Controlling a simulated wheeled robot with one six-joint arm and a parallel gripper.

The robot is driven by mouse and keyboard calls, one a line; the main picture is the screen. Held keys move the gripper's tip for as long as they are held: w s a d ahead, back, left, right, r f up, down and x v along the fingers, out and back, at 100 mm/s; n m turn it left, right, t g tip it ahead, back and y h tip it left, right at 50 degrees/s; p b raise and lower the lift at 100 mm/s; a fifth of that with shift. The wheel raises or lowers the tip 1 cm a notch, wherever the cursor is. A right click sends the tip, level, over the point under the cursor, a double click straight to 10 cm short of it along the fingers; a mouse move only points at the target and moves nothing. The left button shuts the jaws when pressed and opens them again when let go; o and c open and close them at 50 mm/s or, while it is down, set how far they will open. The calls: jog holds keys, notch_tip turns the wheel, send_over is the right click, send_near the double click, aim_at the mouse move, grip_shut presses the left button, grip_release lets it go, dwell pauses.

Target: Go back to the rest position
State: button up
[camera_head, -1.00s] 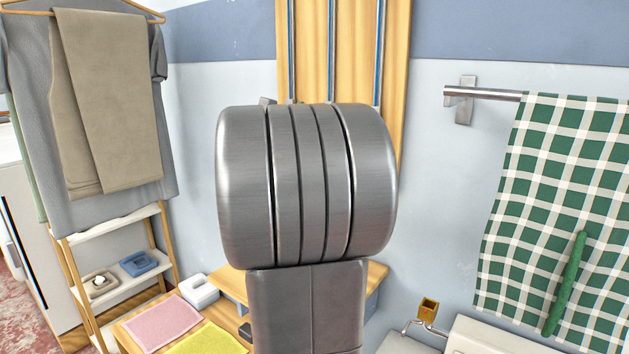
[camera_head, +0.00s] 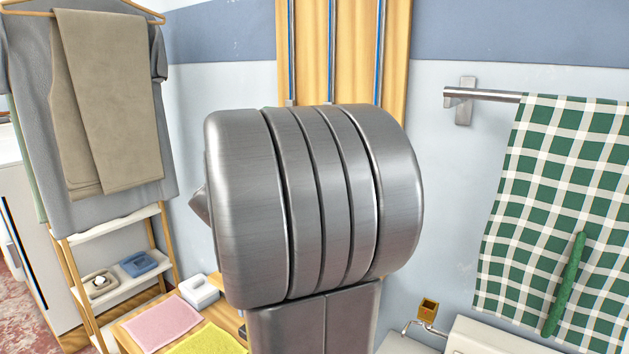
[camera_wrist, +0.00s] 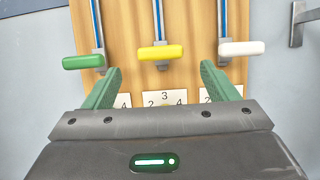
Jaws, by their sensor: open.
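My gripper (camera_wrist: 160,88) shows in the wrist view with its two green fingers apart and nothing between them. It faces a wooden board on the wall (camera_wrist: 173,20). The board carries three sliders on vertical slots: a green handle (camera_wrist: 84,62) at left, a yellow handle (camera_wrist: 160,53) in the middle and a white handle (camera_wrist: 240,48) at right. The yellow handle appears above the gap between the fingers; I see no contact. Number labels (camera_wrist: 165,98) below are partly hidden by my gripper. In the head view my own arm hides the handles and my fingers.
A shelf rack (camera_head: 120,222) with hanging clothes (camera_head: 110,100) stands at left. Pink (camera_head: 161,322) and yellow (camera_head: 207,341) cloths and a white box (camera_head: 200,291) lie low on a wooden surface. A green checked cloth (camera_head: 560,190) hangs from a wall rail (camera_head: 490,95) at right.

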jog(key=x, duration=1)
jog(key=shift+d+r, duration=0.1)
jog(key=shift+r, duration=0.2)
notch_tip(320, 180, up, 33)
jog(key=s+a+p, duration=0.1)
jog(key=s+p, duration=0.1)
jog(key=p, duration=2.6)
jog(key=shift+a, duration=0.3)
jog(key=shift+f, duration=0.1)
